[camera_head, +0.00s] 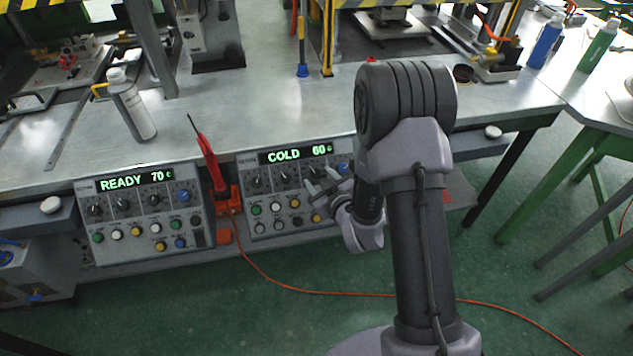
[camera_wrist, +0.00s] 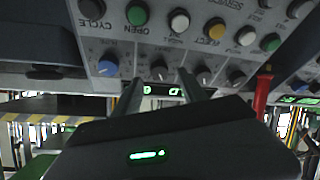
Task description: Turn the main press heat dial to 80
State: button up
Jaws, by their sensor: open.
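The right control panel (camera_head: 247,206) has a green display (camera_head: 297,154) reading COLD 60 and a row of dials under it. Its black third dial from the left (camera_head: 315,170) has a pale pointer mark. My gripper (camera_head: 321,181) is open in front of this panel. In the wrist view, which shows the panel upside down, my gripper's fingertips (camera_wrist: 163,79) stand either side of a black dial (camera_wrist: 158,70). I cannot tell whether they touch it. The blue-capped dial (camera_wrist: 108,66) is beside it. Dial labels are too small to read.
The left panel (camera_head: 92,240) reads READY 70. An orange-red tool (camera_head: 207,160) in a holder stands between the panels, with an orange cable on the floor. Coloured buttons sit below the dials. A white bottle (camera_head: 132,105) stands on the bench (camera_head: 265,95).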

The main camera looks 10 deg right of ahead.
aim_at(315, 173)
jog(key=x, duration=0.3)
jog(key=shift+w, duration=0.1)
grip_shut()
